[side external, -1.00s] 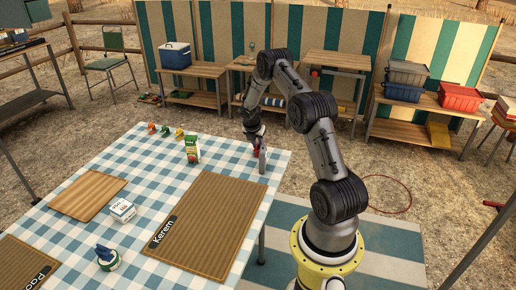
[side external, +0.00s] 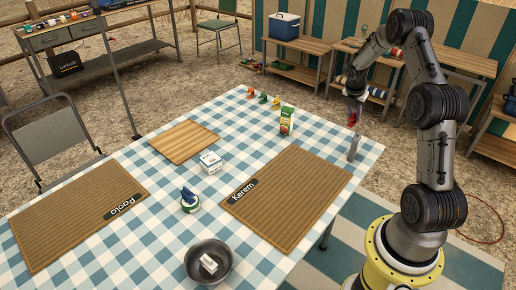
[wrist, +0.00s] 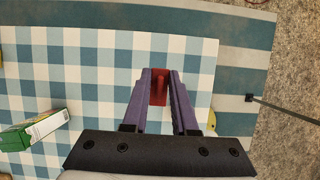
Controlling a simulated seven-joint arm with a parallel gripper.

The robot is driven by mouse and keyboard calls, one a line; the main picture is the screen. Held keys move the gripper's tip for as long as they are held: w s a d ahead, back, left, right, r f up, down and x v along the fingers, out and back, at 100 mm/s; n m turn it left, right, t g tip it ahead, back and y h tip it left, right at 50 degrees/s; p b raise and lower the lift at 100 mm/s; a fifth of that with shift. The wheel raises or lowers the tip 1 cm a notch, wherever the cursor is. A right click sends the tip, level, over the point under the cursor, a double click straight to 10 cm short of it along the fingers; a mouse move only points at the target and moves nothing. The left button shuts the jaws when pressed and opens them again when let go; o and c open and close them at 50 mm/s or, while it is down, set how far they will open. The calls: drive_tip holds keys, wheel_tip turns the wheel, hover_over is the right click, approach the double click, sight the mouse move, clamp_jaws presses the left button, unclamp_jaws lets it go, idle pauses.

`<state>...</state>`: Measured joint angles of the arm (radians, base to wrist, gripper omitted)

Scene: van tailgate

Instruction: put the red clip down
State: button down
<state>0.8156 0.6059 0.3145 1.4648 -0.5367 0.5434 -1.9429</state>
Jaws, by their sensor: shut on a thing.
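My gripper (side external: 353,112) is shut on the red clip (side external: 352,119), above the far right part of the checked tablecloth (side external: 318,133). In the wrist view the red clip (wrist: 158,85) sits between the two purple-grey fingers, with checked cloth around it. In the side view the clip appears above the table surface, just above a small upright grey object (side external: 354,148) near the table's right edge.
A green carton (side external: 287,122), a white box (side external: 211,162) and a wooden board (side external: 184,141) are on the table. Several small coloured items (side external: 263,98) line the far edge. Mats named Kerem (side external: 290,195) and Paola (side external: 75,220), and a dark bowl (side external: 190,262), lie nearer.

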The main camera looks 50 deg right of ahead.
drive_tip(key=w+a+r+n+t, duration=0.1)
drive_tip(key=w+a+n, duration=0.3)
drive_tip(key=a, duration=0.7)
drive_tip(key=w+a+r+n+t+y, duration=0.15)
drive_tip(key=w+a, duration=0.35)
drive_tip(key=a, duration=0.6)
drive_tip(key=w+a+r+n+t, duration=0.1)
drive_tip(key=w+a+n, duration=0.35)
drive_tip(key=a, duration=0.75)
drive_tip(key=shift+m, duration=0.4)
drive_tip(key=w+d+f, duration=0.1)
drive_tip(key=w+f, duration=0.2)
drive_tip(key=w, duration=0.1)
drive_tip(key=w+d+f, duration=0.1)
drive_tip(key=w+f, duration=0.1)
drive_tip(key=w, duration=0.2)
drive_tip(key=w+d+f, duration=0.1)
drive_tip(key=w+f, duration=0.2)
drive_tip(key=w, duration=0.1)
drive_tip(key=shift+w+d+f, duration=0.1)
drive_tip(key=shift+w+f, duration=0.25)
drive_tip(key=shift+w, duration=0.05)
drive_tip(key=shift+w+d+f, duration=0.1)
drive_tip(key=shift+w+f, duration=0.2)
drive_tip(key=shift+f, duration=1.6)
drive_tip(key=shift+f, duration=0.1)
drive_tip(key=c, duration=0.7)
unclamp_jaws()
